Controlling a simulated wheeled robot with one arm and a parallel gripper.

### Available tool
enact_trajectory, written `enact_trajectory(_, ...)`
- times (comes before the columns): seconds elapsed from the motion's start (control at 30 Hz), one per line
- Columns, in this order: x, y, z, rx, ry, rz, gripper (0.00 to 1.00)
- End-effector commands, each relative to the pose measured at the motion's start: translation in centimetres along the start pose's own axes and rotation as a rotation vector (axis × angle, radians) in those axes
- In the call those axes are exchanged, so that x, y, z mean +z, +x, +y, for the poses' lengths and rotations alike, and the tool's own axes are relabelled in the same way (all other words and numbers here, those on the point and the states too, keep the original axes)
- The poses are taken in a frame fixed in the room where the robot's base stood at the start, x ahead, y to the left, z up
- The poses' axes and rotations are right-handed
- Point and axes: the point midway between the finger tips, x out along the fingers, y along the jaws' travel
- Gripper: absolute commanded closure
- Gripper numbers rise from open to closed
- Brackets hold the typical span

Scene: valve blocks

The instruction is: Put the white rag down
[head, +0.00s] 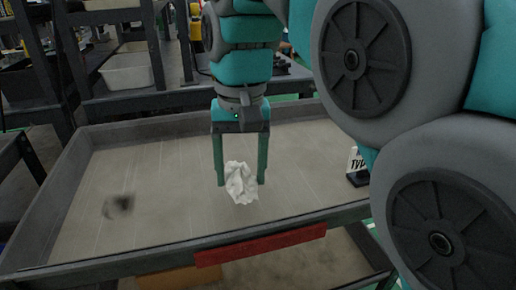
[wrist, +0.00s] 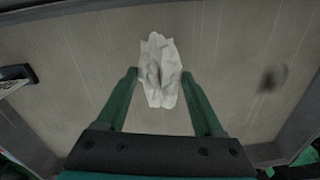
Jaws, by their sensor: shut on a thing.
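The white rag (head: 240,183) is a crumpled bundle between the green fingertips of my gripper (head: 240,181) in the head view. My gripper points down over the tray table (head: 120,180) and is shut on the rag. In the wrist view the rag (wrist: 160,72) shows between and beyond the two fingertips (wrist: 160,80). I cannot tell exactly how far the rag is above the tray surface.
The grey tray has raised rims and a red strip (head: 262,245) on its front edge. A dark smudge (head: 118,206) marks its left part. A small black-and-white sign (head: 357,167) stands at the right. A shelf with a pale bin (head: 127,73) is behind. Much of the tray is clear.

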Motion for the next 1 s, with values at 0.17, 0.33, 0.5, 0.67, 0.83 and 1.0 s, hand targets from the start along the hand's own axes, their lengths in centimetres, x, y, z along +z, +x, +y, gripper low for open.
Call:
enact_trajectory(0.17,-2.7,0.3,0.6,0.001,0.005,-0.004,0.83)
enact_trajectory(0.33,-6.3,0.5,1.6,-0.001,0.005,-0.002,0.83)
enact_trajectory(0.5,-9.7,0.9,2.6,0.001,0.005,-0.001,0.83)
enact_trajectory(0.67,-12.5,1.2,3.5,0.0,0.004,-0.001,0.83)
enact_trajectory(0.83,-14.5,1.3,4.0,0.001,0.003,0.0,0.83)
enact_trajectory(1.0,-15.0,1.5,4.2,0.001,0.002,-0.001,0.83)
